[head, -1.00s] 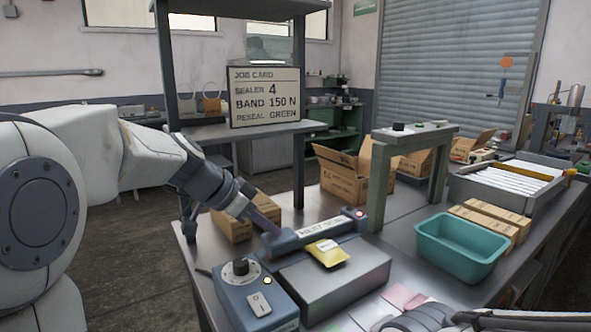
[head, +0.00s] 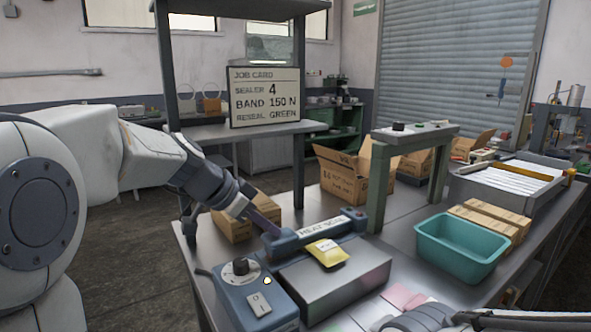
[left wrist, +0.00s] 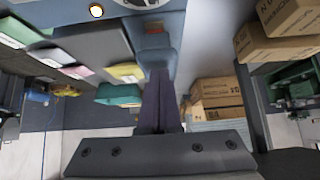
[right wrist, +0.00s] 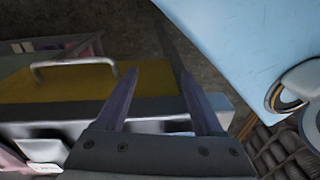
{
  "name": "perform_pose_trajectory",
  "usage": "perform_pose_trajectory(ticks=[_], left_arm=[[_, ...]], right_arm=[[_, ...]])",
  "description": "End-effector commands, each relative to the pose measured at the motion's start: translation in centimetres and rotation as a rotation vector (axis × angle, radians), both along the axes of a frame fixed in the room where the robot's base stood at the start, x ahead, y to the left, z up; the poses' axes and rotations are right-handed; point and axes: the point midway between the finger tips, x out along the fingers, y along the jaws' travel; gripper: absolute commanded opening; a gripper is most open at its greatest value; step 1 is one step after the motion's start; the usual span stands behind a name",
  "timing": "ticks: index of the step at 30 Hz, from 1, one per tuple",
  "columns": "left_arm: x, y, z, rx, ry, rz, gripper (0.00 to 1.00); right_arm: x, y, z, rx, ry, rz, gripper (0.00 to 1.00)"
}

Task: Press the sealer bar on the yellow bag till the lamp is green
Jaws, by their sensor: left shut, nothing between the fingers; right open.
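The sealer bar (head: 318,231), a blue bar with a white heat-seal label, lies over the back of the sealer's grey bed (head: 335,281). The yellow bag (head: 327,252) lies on the bed against the bar's front side. My left gripper (head: 274,229) is shut and empty, its fingertips at the bar's near left end; in the left wrist view the shut fingers (left wrist: 159,78) meet the blue part. A lamp (head: 267,281) on the control box glows pale yellow. My right gripper (right wrist: 163,90) is open and empty.
The blue control box (head: 254,300) has a knob and a switch. A teal bin (head: 463,247) and brown cartons (head: 485,226) stand to the right. A job card sign (head: 265,97) reads sealer 4, band 150 N, reseal green. Pink and white sheets (head: 404,297) lie in front.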

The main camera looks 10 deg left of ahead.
Motion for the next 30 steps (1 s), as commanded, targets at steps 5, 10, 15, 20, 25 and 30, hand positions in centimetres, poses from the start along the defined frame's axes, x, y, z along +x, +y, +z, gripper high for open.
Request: perform_pose_trajectory(ticks=[5,10,15,20,25,30], left_arm=[[-0.5,0.4,-1.8,0.014,0.038,-0.003,0.00],[-0.4,0.3,-1.6,0.014,0.036,-0.003,0.00],[-0.3,-0.1,0.6,0.010,0.026,-0.006,0.00],[-0.1,-1.0,4.7,0.004,0.002,-0.013,0.00],[-2.0,1.4,7.2,0.003,-0.003,-0.008,0.00],[-3.7,3.1,9.7,0.003,-0.002,-0.009,0.00]], right_arm=[[0.0,0.0,-0.2,0.000,0.000,0.000,0.69],[0.0,0.0,-0.1,0.000,0.000,0.000,0.69],[0.0,0.0,1.1,0.000,0.000,0.000,0.69],[0.0,0.0,3.2,0.000,0.000,0.000,0.69],[0.0,0.0,2.5,0.000,0.000,0.000,0.69],[0.0,0.0,2.6,0.000,0.000,0.000,0.69]])
